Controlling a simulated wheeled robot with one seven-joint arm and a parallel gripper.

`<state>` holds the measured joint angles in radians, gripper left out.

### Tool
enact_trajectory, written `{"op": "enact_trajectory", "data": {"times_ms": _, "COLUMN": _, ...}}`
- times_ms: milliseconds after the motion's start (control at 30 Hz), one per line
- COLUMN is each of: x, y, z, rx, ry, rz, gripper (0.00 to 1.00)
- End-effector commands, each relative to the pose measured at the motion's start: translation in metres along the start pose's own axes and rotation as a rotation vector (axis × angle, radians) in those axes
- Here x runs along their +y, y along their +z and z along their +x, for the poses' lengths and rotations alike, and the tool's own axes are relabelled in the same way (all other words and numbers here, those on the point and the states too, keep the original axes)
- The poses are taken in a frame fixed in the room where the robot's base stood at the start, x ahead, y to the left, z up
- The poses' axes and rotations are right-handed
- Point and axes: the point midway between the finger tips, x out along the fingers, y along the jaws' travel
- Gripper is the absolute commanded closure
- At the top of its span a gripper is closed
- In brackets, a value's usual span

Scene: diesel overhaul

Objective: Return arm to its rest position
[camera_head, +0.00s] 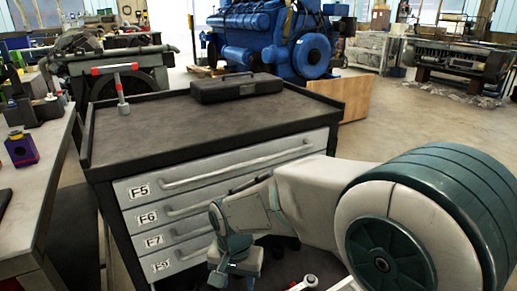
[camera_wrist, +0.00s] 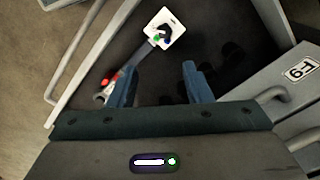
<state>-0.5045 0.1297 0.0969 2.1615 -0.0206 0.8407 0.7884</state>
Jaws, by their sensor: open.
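My arm fills the lower right of the head view, bent in front of a drawer cabinet (camera_head: 155,108). My gripper (camera_head: 235,270) hangs low by the cabinet's lower drawers, pointing downward. In the wrist view my gripper (camera_wrist: 158,82) shows two blue-green fingers well apart with nothing between them. Beyond the fingers, a grey tool with a red part (camera_wrist: 128,70) lies on a dark surface, apparently inside an open drawer. A white square piece (camera_wrist: 166,22) is at the tool's far end. I cannot tell whether the two are joined.
A black case (camera_head: 237,88) and an upright red-and-grey tool (camera_head: 122,95) stand on the cabinet top. A workbench (camera_head: 40,170) is close on the left. A blue engine (camera_head: 265,40) stands behind. Open floor (camera_head: 410,125) lies to the right. A pale handle bar (camera_wrist: 75,65) borders the dark surface.

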Motion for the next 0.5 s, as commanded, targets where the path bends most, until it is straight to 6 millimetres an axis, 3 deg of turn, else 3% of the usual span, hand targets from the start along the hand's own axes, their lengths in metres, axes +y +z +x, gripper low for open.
{"op": "enact_trajectory", "data": {"times_ms": 33, "x": 0.011, "y": -0.004, "z": -0.026, "rx": 0.012, "ry": -0.007, "rz": 0.001, "gripper": 0.55}}
{"op": "enact_trajectory", "data": {"times_ms": 200, "x": 0.058, "y": -0.010, "z": -0.097, "rx": 0.055, "ry": -0.023, "rz": -0.023, "gripper": 0.55}}
{"op": "enact_trajectory", "data": {"times_ms": 500, "x": 0.141, "y": -0.001, "z": -0.207, "rx": 0.139, "ry": -0.035, "rz": -0.080, "gripper": 0.55}}
